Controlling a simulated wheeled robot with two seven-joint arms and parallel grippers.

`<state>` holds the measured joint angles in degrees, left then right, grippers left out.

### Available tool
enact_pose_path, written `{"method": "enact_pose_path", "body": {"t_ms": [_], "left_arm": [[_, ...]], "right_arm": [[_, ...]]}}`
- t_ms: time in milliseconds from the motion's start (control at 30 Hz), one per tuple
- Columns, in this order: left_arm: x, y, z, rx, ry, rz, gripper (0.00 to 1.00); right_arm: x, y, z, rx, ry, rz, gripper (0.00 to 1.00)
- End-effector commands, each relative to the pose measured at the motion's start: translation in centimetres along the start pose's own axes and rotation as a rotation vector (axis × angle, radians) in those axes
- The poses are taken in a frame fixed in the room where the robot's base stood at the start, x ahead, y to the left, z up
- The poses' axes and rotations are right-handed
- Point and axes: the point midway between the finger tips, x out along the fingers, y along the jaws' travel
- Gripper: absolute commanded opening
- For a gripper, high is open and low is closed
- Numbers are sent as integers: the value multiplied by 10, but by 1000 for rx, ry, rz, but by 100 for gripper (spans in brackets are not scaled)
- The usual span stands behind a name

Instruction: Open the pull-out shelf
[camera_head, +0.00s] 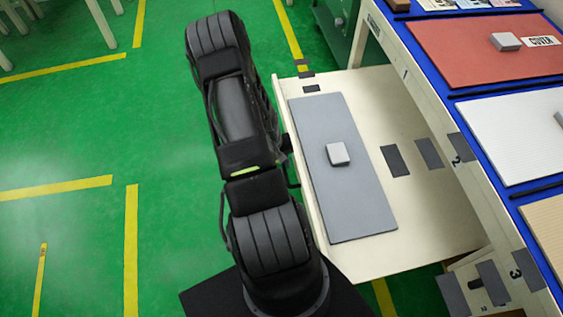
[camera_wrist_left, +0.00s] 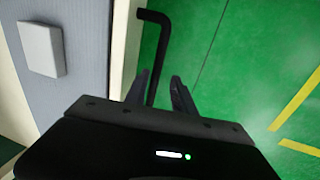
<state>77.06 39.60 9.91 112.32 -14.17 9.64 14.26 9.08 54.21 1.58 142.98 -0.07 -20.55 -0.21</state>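The pull-out shelf (camera_head: 432,196) is a cream board that stands well out from the workbench. A grey panel (camera_head: 352,205) with a small pale block (camera_head: 338,154) lies on it; the panel (camera_wrist_left: 85,65) and block (camera_wrist_left: 41,49) also show in the left wrist view. A black bar handle (camera_wrist_left: 159,45) is on the shelf's outer edge. My left gripper (camera_head: 287,143) is at that edge, largely hidden by my arm in the head view. In the wrist view its fingers (camera_wrist_left: 160,78) are apart, one on each side of the handle, with a gap visible. My right gripper is not in view.
The workbench (camera_head: 405,72) on the right carries a red panel (camera_head: 465,55), a white panel (camera_head: 515,130) and other pieces on a blue top. A lower unit with dark patches (camera_head: 490,283) is at the bottom right. Green floor (camera_head: 90,140) with yellow lines is clear on the left.

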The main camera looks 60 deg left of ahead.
Motion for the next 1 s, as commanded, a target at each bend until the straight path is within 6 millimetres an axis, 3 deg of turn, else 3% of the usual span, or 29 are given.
{"method": "enact_pose_path", "body": {"t_ms": [367, 800, 1000], "left_arm": [[-5, 3, -1, 1, 2, 4, 34], [-68, 1, -2, 0, 4, 2, 34], [-79, 1, 0, 0, 0, 2, 34]], "right_arm": [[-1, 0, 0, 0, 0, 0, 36], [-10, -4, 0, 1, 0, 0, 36], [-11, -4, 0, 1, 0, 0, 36]]}}
